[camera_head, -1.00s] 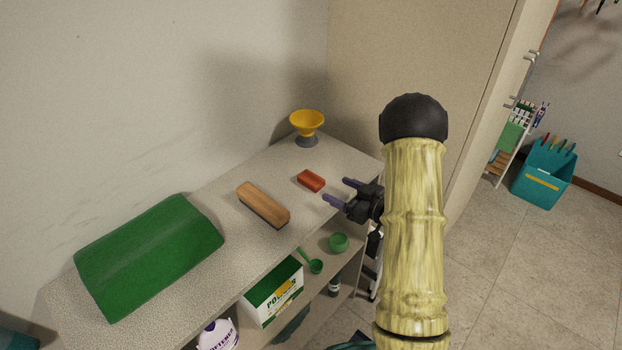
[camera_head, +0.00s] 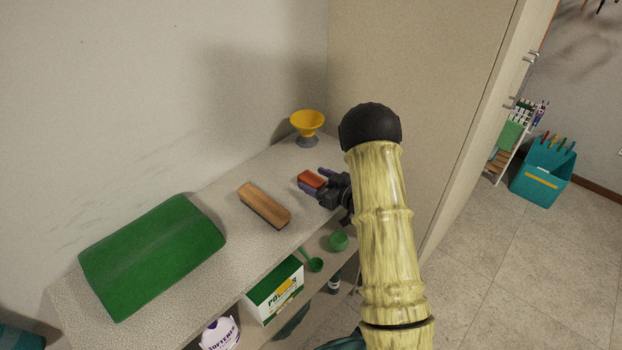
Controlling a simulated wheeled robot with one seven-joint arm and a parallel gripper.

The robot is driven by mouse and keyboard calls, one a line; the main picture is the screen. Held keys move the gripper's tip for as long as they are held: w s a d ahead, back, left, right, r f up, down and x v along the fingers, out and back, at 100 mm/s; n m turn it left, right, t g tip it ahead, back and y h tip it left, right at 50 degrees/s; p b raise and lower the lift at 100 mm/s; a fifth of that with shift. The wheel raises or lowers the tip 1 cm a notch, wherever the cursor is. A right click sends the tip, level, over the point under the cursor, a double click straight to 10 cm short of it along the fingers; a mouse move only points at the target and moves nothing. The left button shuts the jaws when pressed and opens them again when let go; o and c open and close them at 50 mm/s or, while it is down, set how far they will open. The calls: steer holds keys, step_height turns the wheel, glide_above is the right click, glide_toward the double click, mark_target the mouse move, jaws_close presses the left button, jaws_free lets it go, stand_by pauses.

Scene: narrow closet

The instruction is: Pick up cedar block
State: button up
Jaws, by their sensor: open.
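A small red-brown block (camera_head: 310,179), which I take to be the cedar block, lies flat on the speckled shelf top (camera_head: 225,195). My gripper (camera_head: 313,180) is open at the block's right end. One purple finger shows along the block's near side and the other at its far right side. Whether the fingers touch it, I cannot tell. The block's right end is partly hidden by the gripper.
A wooden brush (camera_head: 264,205) lies left of the block, and a green folded cloth-like thing (camera_head: 150,255) lies farther left. A yellow funnel-shaped thing (camera_head: 307,124) stands behind the block. A tall beige panel (camera_head: 420,80) rises at the right. A green cup (camera_head: 338,241) and a box (camera_head: 274,291) sit below.

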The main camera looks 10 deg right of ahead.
mark_target(313, 179)
steer(key=shift+x, duration=1.05)
steer(key=c, duration=1.1)
steer(key=shift+o, duration=0.2)
steer(key=shift+s+d+r, duration=0.1)
steer(key=shift+s+d+r, duration=0.15)
step_height(313, 179, up, 6)
steer(key=shift+s+r+b, duration=0.1)
steer(key=shift+r+b, duration=0.05)
steer(key=shift+b, duration=0.35)
steer(key=f+b+v, duration=0.2)
steer(key=b+v, duration=0.1)
steer(key=v, duration=1.6)
steer(key=shift+s+f, duration=0.2)
steer(key=shift+f, duration=0.1)
steer(key=shift+d, duration=0.15)
